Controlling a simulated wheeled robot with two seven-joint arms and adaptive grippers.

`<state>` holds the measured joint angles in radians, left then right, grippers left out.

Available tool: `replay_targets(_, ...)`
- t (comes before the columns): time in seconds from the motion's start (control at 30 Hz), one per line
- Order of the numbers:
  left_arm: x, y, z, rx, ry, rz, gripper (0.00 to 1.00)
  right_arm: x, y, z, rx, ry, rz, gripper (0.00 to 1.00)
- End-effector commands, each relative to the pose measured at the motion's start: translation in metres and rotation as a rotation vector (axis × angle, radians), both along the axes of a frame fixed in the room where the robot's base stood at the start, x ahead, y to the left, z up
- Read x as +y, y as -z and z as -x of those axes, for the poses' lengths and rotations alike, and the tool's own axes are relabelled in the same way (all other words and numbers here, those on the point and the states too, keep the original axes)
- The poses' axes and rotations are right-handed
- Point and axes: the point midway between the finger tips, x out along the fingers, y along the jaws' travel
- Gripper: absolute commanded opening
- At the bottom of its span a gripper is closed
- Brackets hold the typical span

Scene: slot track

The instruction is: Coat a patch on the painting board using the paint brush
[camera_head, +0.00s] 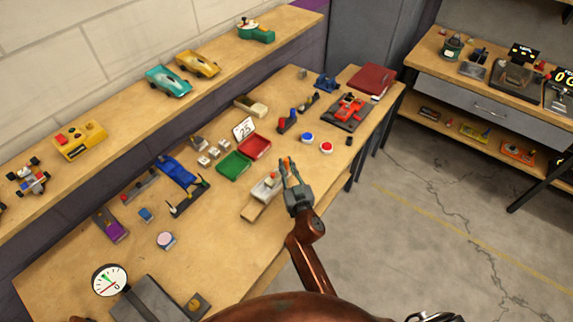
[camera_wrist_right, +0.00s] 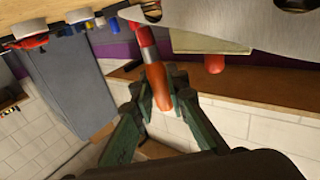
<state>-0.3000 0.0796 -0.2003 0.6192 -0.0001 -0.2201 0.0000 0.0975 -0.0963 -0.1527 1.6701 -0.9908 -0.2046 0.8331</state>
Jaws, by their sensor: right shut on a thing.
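My right gripper (camera_head: 289,172) is shut on the paint brush, beside the front edge of the workbench. The orange handle of the brush (camera_wrist_right: 158,86) stands between the fingers in the wrist view. Its far end is hard to make out.
Red (camera_head: 256,147) and green (camera_head: 234,163) trays lie behind the board. Blue (camera_head: 307,137) and red (camera_head: 327,148) buttons sit to the right. A blue car part (camera_head: 176,169) and a dial gauge (camera_head: 110,280) lie left. Bare bench shows left of the board.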

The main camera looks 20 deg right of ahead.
Motion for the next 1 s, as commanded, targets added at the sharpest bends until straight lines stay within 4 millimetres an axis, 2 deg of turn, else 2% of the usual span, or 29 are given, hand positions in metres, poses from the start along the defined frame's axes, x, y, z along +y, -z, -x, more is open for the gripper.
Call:
replay_targets(0.37, 0.000, 0.005, 0.002, 0.003, 0.000, 0.001, 0.40, 0.002, 0.005, 0.000, -0.001, 0.000, -0.001, 0.00)
replay_targets(1.0, 0.000, 0.026, 0.009, 0.014, 0.000, 0.000, 0.40, 0.034, 0.006, -0.037, 0.000, 0.000, -0.003, 0.00)
